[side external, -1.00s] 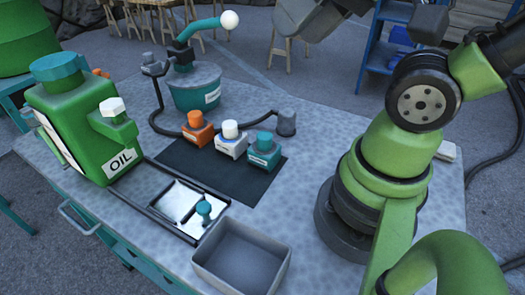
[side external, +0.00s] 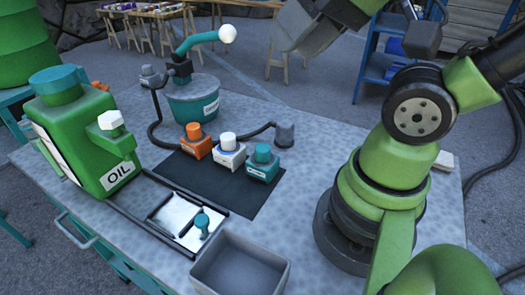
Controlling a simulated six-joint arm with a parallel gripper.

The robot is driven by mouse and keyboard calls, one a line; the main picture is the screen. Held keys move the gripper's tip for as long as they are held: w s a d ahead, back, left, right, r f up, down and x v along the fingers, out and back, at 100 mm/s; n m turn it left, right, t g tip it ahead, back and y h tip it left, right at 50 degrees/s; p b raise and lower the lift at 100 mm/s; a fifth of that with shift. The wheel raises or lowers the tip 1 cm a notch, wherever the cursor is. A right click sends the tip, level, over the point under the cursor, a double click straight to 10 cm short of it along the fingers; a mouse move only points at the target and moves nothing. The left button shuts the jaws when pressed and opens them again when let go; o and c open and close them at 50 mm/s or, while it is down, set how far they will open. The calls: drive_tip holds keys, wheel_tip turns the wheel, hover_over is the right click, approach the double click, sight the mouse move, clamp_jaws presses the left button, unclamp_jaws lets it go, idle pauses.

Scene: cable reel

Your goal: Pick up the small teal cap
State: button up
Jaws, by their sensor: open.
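A small teal cap (side external: 202,222), shaped like a short stem with a rounded top, stands upright in the right compartment of a shallow, shiny dark-rimmed tray (side external: 149,228) at the front of the bench. My gripper (side external: 290,38) is partly in view at the top edge, a grey shape high above the back of the bench. It is open and far from the cap, and nothing shows between its jaws. Its upper part is cut off by the picture edge.
An empty grey bin (side external: 205,277) stands just in front of the tray. Orange, white and teal capped bottles (side external: 228,152) stand on a dark mat (side external: 195,174) behind it. A green oil can (side external: 75,140) stands left. A teal pot (side external: 190,100) with a hose stands at the back.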

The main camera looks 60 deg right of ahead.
drive_tip(key=o, duration=0.4)
drive_tip(key=shift+o, duration=0.2)
drive_tip(key=n+g+h, duration=0.2)
drive_tip(key=n+g, duration=0.4)
drive_tip(key=g, duration=0.1)
hover_over(263, 147)
wheel_tip(263, 147, down, 15)
drive_tip(key=shift+w+d+f+n, duration=0.1)
drive_tip(key=shift+f+n, duration=0.3)
drive_tip(key=shift+f, duration=0.2)
wheel_tip(263, 147, down, 4)
drive_tip(key=shift+f, duration=3)
